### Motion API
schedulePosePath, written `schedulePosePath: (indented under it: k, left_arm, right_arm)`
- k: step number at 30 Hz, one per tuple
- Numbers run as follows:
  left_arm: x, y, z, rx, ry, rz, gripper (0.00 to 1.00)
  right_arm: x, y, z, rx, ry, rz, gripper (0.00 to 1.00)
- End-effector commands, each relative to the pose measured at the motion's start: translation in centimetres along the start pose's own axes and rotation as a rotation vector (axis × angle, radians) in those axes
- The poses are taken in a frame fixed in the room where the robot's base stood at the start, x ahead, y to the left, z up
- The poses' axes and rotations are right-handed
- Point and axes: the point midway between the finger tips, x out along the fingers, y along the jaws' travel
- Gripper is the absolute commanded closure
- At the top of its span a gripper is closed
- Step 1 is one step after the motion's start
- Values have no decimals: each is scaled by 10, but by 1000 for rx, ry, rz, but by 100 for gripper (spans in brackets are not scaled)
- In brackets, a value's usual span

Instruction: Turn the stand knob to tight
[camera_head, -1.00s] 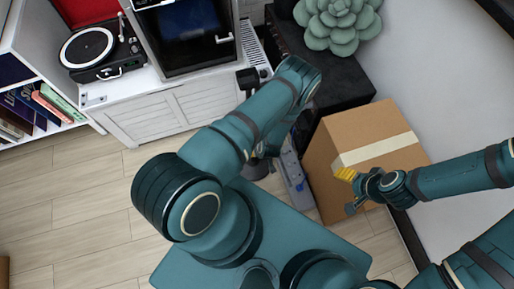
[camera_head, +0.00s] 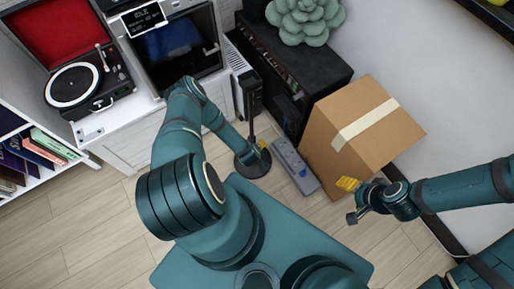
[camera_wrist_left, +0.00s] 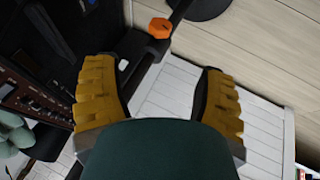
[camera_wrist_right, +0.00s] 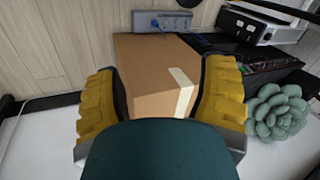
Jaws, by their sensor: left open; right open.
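A black stand with a thin pole (camera_head: 248,103) and round base (camera_head: 250,165) stands on the floor in the middle of the head view. Its orange knob (camera_wrist_left: 160,27) shows in the left wrist view, on the dark pole, ahead of and between the fingertips, not touched. My left gripper (camera_wrist_left: 160,70) is open and empty; in the head view only a bit of its yellow finger (camera_head: 262,144) shows by the pole. The knob is hard to make out in the head view. My right gripper (camera_head: 350,198) is open and empty in front of the cardboard box (camera_head: 345,118).
A grey power strip (camera_head: 294,166) lies between stand and box. A black cabinet (camera_head: 325,68) with a succulent (camera_head: 305,18) stands behind. A record player (camera_head: 80,85) and a black-fronted machine (camera_head: 175,45) sit on a white cabinet (camera_head: 130,150). The floor at left is clear.

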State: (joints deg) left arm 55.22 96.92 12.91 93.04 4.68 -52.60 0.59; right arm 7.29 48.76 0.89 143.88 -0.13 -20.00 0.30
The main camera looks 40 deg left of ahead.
Motion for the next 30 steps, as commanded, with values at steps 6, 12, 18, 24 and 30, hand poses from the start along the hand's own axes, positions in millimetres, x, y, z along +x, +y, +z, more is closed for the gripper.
schedulePosePath:
  k: [6,12,18,24,30]
  left_arm:
    - [22,-1,0,-3,5,1,29]
    - [61,-2,0,-3,5,1,29]
    - [100,-2,1,-3,4,0,29]
    - [127,-1,0,-2,2,1,29]
    - [137,0,0,-1,2,1,29]
  right_arm:
    - [9,3,0,0,3,0,29]
    - [24,9,-2,-1,10,1,29]
    - [40,15,-4,-3,18,1,29]
    - [51,19,-6,-4,25,1,29]
    - [55,21,-7,-4,28,1,29]
